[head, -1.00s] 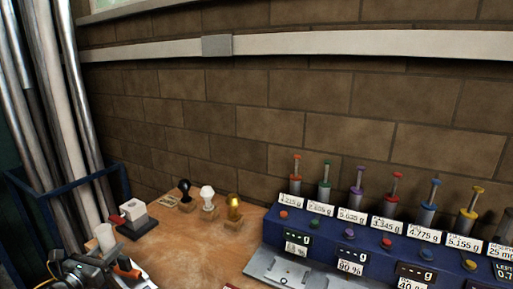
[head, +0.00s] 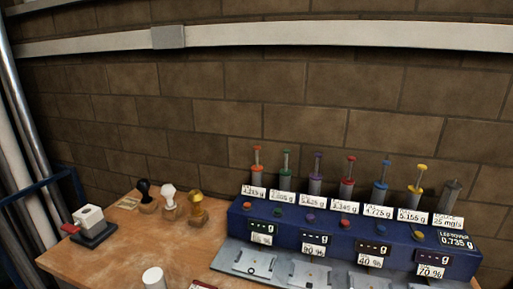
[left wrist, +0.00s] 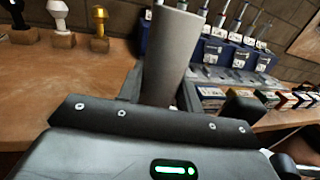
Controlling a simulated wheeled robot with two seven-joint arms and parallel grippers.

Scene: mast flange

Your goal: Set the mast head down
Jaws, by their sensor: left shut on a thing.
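A plain pale grey cylinder (left wrist: 172,50), which I take to be the mast head, stands up out of my left gripper (left wrist: 162,98) in the left wrist view. In the head view only the cylinder's upper end (head: 153,279) shows, at the bottom edge in front of the wooden bench top (head: 110,255). The left gripper itself is below that view. Whether the cylinder's lower end touches anything is hidden. My right gripper is not clearly in either view.
Black, white and gold knobs (head: 196,205) on wooden blocks stand at the back left, beside a white box on a dark base (head: 90,222). A blue dispenser unit (head: 340,235) with metal plates (head: 250,264) fills the right. Bench between is mostly clear.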

